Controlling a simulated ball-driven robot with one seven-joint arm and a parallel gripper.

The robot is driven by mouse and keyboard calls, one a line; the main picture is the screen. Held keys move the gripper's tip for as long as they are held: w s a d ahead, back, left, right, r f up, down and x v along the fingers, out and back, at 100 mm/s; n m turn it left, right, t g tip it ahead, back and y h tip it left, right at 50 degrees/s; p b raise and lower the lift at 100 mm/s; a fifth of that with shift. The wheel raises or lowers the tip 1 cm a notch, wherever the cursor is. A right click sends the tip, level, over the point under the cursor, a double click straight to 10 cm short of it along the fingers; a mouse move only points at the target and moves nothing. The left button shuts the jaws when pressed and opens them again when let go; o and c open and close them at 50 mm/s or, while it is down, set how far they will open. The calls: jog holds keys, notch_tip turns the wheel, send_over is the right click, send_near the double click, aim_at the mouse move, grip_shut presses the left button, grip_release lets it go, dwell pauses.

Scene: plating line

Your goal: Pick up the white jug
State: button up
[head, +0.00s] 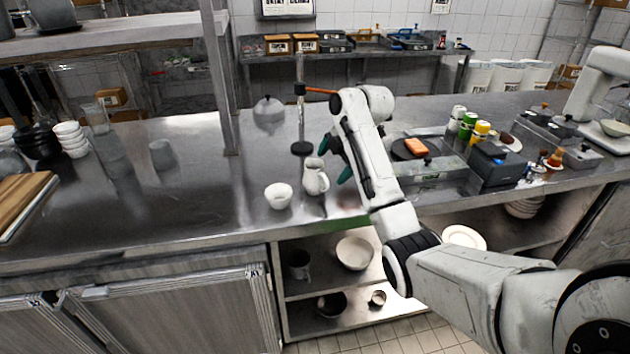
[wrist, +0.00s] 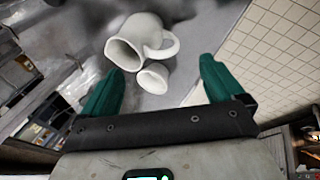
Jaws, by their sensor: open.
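The white jug (head: 314,178) stands upright on the steel counter (head: 215,215), right of a white bowl (head: 278,196). In the wrist view the jug (wrist: 140,38) shows its open mouth and its handle, which points right in that picture. The white bowl (wrist: 153,78) is partly behind or beside it there. My gripper (head: 338,158) has green fingers and is just right of the jug in the head view. In the wrist view my gripper (wrist: 157,90) is open, its fingers wide apart, with nothing held between them. I cannot tell whether a finger touches the jug.
A lidded metal pot (head: 268,110) and an upright stand (head: 301,120) are behind the jug. A cooking station with an orange block (head: 416,147) is to the right. Stacked white bowls (head: 72,138) are far left. The counter left of the bowl is mostly clear.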

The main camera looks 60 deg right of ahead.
aim_at(322, 176)
jog(key=p+x, duration=0.1)
jog(key=x, duration=0.9)
jog(key=shift+s+d+p, duration=0.1)
jog(key=shift+d+p, duration=0.05)
jog(key=shift+p, duration=0.2)
jog(key=shift+c, duration=0.3)
jog(key=c, duration=1.5)
jog(key=shift+r, duration=0.2)
jog(key=shift+r+b, duration=0.4)
jog(key=shift+r, duration=0.25)
jog(key=shift+s+a+r+p, duration=0.3)
jog(key=shift+s+a+r, duration=0.25)
jog(key=shift+s+r, duration=1.55)
jog(key=shift+s+a+r+p, duration=0.25)
jog(key=shift+s+a+r, duration=0.25)
jog(key=shift+s+r, duration=1.55)
jog(key=shift+s+a+r+p, duration=0.3)
jog(key=shift+s+a+r, duration=0.25)
jog(key=shift+s+r, duration=1.5)
